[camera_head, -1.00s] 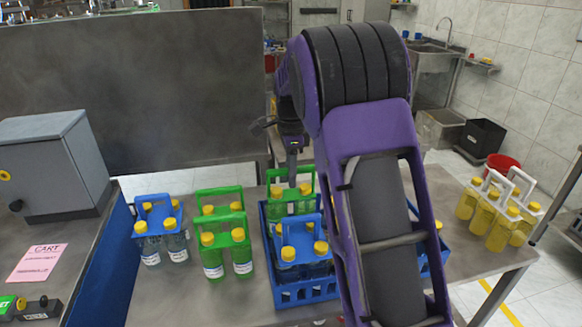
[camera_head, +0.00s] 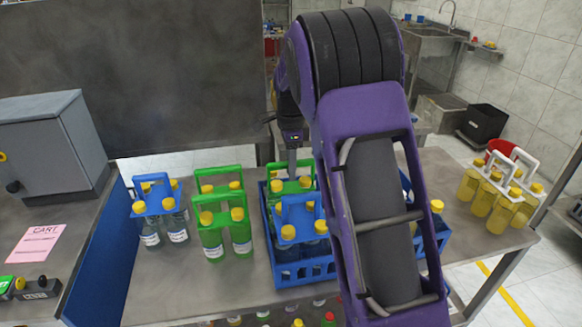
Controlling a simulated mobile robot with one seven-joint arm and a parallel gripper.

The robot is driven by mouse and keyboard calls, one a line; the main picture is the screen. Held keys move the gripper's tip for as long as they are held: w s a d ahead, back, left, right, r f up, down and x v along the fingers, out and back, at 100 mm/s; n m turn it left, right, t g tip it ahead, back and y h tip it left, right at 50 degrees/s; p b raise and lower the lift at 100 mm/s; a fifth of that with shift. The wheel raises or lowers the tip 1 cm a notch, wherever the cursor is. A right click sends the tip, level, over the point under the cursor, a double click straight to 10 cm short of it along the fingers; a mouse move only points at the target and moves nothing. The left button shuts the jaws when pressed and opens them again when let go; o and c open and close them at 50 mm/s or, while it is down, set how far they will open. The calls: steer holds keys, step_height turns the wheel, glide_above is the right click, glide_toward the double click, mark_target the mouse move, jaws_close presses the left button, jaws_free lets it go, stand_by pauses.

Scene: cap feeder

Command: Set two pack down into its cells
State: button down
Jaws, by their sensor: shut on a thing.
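The blue crate (camera_head: 307,277) stands on the table, partly hidden by my arm. My gripper (camera_head: 292,171) is over its back left part, shut on the handle of a green two-bottle pack (camera_head: 310,164). That pack is upright, with its lower part behind a blue pack; I cannot tell whether it touches the crate floor. The blue two-bottle pack (camera_head: 301,213) sits in the front left of the crate. A yellow cap (camera_head: 437,206) shows at the crate's right side; my arm hides the middle.
Left of the crate stand two more green packs (camera_head: 222,220) and a blue pack (camera_head: 161,208). Yellow packs with white handles (camera_head: 497,192) stand at the table's right end. A grey box (camera_head: 50,140) is at the far left. Bare table lies in front of the green packs.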

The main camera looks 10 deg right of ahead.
steer(key=shift+f, duration=0.55)
steer(key=c, duration=0.7)
jaws_free()
step_height(320, 180, up, 18)
steer(key=shift+f+p, duration=0.25)
steer(key=shift+p, duration=0.75)
